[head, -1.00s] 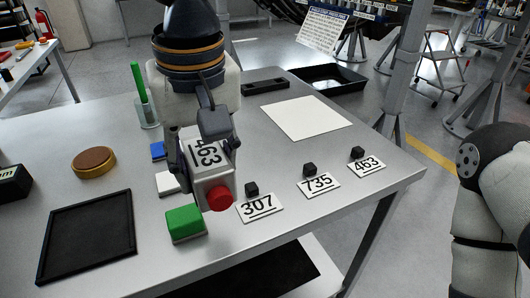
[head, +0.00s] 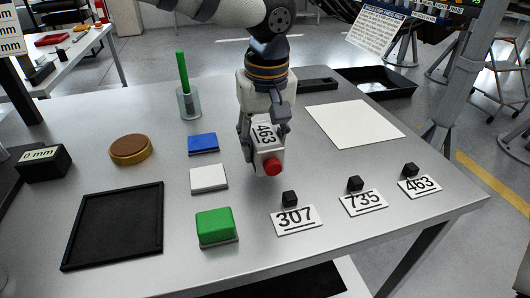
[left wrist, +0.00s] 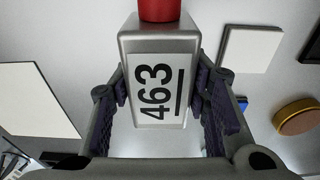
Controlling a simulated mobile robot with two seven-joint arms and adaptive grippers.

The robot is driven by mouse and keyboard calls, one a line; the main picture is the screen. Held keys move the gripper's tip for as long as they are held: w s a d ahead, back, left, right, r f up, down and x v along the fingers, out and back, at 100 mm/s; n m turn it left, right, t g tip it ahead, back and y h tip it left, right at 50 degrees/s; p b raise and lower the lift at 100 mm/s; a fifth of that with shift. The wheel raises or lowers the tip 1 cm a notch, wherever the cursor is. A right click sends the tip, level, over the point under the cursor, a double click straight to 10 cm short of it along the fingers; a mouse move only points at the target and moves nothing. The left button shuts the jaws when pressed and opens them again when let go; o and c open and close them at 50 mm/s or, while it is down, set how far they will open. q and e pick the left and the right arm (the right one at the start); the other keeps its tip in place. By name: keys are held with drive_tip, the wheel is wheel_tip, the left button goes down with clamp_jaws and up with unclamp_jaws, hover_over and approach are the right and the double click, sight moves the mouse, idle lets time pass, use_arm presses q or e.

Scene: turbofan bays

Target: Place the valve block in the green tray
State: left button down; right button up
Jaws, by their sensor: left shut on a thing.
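The valve block (head: 268,158) is a silver-grey box with a label 463 and a red knob. My left gripper (head: 264,140) is shut on it, with a finger on each side, and appears to hold it above the table. In the left wrist view the valve block (left wrist: 155,85) sits between the two finger pads, its red knob at the top edge. I see no clear green tray; a green block (head: 215,225) on a thin grey base stands at the front of the table. My right gripper is not in view.
White (head: 209,178) and blue (head: 203,143) pads lie left of the gripper. A black square tray (head: 115,225) is front left, a brown round piece (head: 130,149) behind it. Cards 307 (head: 297,219), 735 (head: 363,202) and 463 (head: 420,187) line the right front edge. A white sheet (head: 353,124) lies behind.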

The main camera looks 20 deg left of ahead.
use_arm(q)
drive_tip(key=shift+f, duration=1.4)
drive_tip(key=shift+f, duration=0.15)
drive_tip(key=c, duration=0.9)
unclamp_jaws()
